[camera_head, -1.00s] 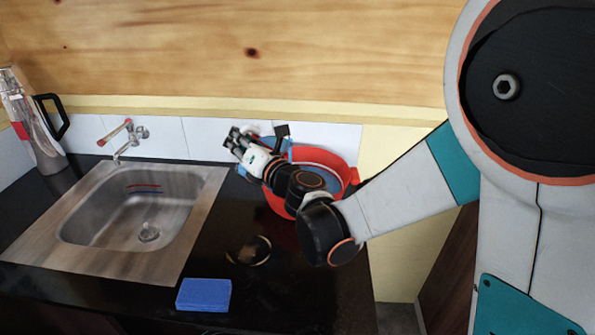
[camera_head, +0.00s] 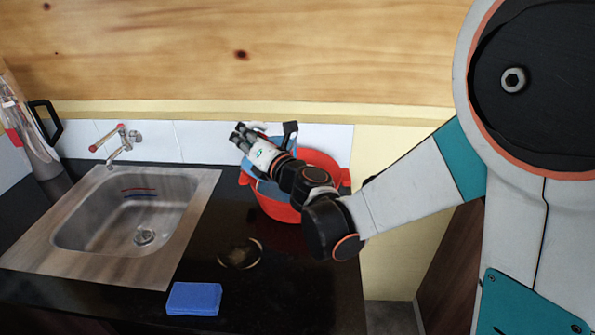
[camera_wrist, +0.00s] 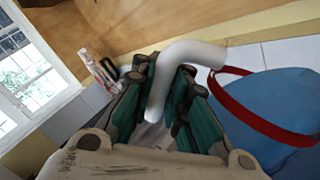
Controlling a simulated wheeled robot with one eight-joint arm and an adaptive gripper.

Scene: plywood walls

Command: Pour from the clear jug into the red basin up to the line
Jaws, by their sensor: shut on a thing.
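The red basin (camera_head: 278,208) stands on the black counter at its right end, partly hidden by my arm. My gripper (camera_head: 243,136) is above the basin's left side. In the wrist view its teal fingers (camera_wrist: 160,95) are shut on a pale curved handle (camera_wrist: 192,52), which I take for the clear jug's. A blue translucent surface with a red band (camera_wrist: 285,100) lies right of the handle. Blue also shows around my gripper in the head view (camera_head: 262,187). I cannot tell how much of it is jug or liquid. The fill line and any stream are not discernible.
A steel sink (camera_head: 140,225) with a tap (camera_head: 120,145) is left of the basin. A blue sponge (camera_head: 194,299) lies at the front edge, with a round dark item (camera_head: 240,253) behind it. A tall flask (camera_head: 38,150) stands at far left.

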